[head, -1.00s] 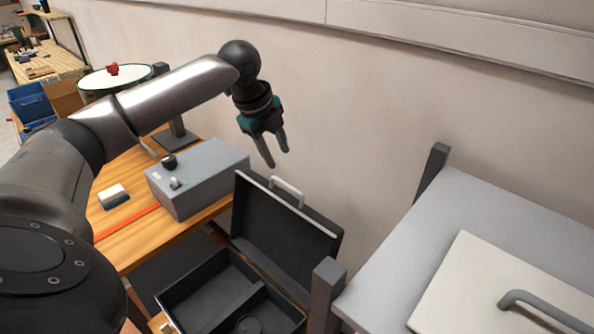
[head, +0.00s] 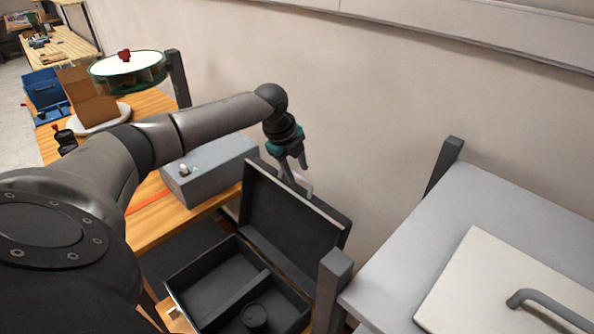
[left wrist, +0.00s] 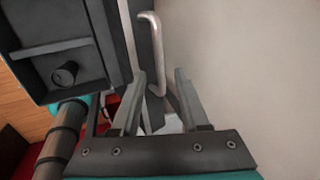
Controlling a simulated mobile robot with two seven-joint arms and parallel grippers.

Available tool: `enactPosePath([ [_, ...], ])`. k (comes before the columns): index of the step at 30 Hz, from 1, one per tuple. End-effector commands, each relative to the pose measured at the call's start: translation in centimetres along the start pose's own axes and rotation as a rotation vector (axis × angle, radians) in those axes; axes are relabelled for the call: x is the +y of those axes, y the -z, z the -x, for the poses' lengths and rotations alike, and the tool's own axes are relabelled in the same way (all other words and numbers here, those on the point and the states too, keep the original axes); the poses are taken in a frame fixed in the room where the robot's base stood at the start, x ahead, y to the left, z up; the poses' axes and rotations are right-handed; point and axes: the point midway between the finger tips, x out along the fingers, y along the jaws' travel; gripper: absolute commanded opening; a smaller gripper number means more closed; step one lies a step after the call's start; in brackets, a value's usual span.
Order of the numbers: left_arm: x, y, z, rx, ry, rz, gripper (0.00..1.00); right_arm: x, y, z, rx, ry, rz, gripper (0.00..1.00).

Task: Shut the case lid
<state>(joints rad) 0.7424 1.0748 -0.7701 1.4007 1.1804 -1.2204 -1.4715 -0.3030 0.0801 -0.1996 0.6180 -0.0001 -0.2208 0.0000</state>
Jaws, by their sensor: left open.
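The black case (head: 190,273) stands open, its lid (head: 292,222) tilted up at the back near the wall. A pale handle (head: 308,190) is on the lid's top edge. My left gripper (head: 293,176) is open and empty at that edge, close to the handle. In the left wrist view, the handle (left wrist: 150,40) runs down toward the gap between the open fingers (left wrist: 160,95). I cannot tell whether they touch the lid or handle. The case's inside, with a divider and a round dark piece (left wrist: 66,74), shows at upper left. My right gripper's fingers do not show.
A grey box (head: 212,170) sits on the wooden table left of the lid. A grey table (head: 420,240) with a dark corner post (head: 331,285) stands close on the right. The wall (head: 370,120) is right behind the lid. A round green-rimmed stand (head: 128,70) is farther back.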

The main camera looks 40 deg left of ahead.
Motion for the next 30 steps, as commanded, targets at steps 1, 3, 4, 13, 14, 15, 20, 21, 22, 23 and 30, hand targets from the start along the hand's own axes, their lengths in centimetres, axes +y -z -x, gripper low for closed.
enactPosePath([
  [1, -0.01, -0.01, -0.45, 0.0, 0.0, 0.0, 0.45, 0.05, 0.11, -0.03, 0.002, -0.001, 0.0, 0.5],
  [3, -0.03, 0.0, -0.8, -0.001, 0.001, -0.001, 0.45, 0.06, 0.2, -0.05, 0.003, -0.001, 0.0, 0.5],
  [4, -0.03, 0.01, -0.9, -0.001, 0.001, -0.001, 0.45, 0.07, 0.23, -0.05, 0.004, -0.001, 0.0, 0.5],
  [13, -0.03, -0.02, -1.01, -0.001, 0.001, -0.001, 0.44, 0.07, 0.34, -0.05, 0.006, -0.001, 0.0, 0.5],
  [14, -0.03, -0.02, -1.01, -0.001, 0.001, -0.001, 0.4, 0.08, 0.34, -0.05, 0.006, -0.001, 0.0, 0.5],
  [15, -0.03, -0.02, -1.0, -0.001, 0.001, -0.001, 0.36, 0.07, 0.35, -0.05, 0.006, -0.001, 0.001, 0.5],
  [20, -0.03, -0.02, -0.99, -0.001, 0.001, -0.001, 0.18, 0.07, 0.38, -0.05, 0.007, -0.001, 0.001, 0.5],
  [21, -0.03, -0.02, -0.99, -0.001, 0.001, -0.001, 0.13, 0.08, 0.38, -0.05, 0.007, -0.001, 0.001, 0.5],
  [22, -0.03, -0.03, -0.98, -0.001, 0.001, -0.001, 0.1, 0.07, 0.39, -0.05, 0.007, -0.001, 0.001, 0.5],
  [23, -0.03, -0.03, -0.98, -0.001, 0.001, -0.001, 0.07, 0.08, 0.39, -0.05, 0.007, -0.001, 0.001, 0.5],
  [30, -0.02, -0.03, -0.98, -0.001, 0.001, 0.0, 0.0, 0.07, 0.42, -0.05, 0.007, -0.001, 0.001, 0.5],
])
